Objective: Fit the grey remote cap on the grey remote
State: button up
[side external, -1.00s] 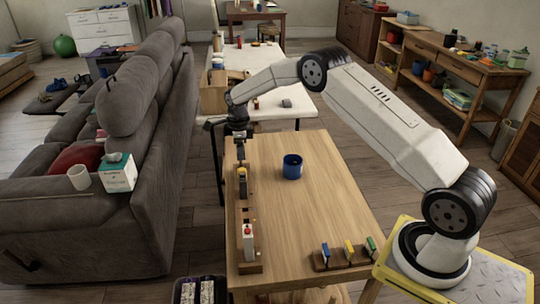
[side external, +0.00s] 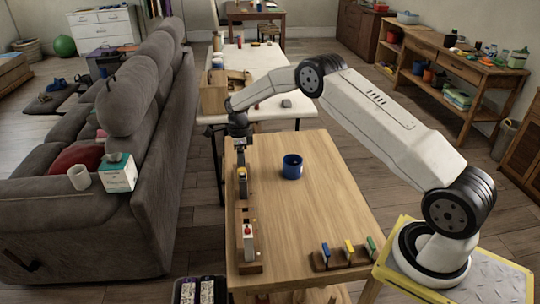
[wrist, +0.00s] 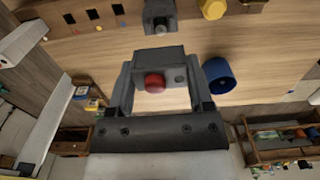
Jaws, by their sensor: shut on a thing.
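My gripper (wrist: 158,84) is shut on a grey block with a round red part on its face, which I take to be the grey remote cap (wrist: 144,57). In the wrist view the block sits between the two fingertips. A dark grey upright piece with a small round stud, seemingly the grey remote (wrist: 160,20), is just beyond the block, with a visible gap in the picture. In the side view my gripper (side external: 239,143) points down over the far end of the rack on the table's left edge. The block is too small to make out there.
A wooden rack (side external: 249,268) along the left edge of the table holds a white remote (side external: 248,240) with a red button. A blue mug (side external: 292,167) stands right of my gripper. A small rack (side external: 322,263) with coloured pieces is at the front right. The table's middle is clear.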

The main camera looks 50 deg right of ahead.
aim_at(242, 173)
jog(key=shift+f, duration=2)
jog(key=shift+f, duration=1.45)
dwell(1.1)
jog(key=o, duration=1.1)
jog(key=shift+r, duration=0.1)
jog(key=shift+r, duration=3.8)
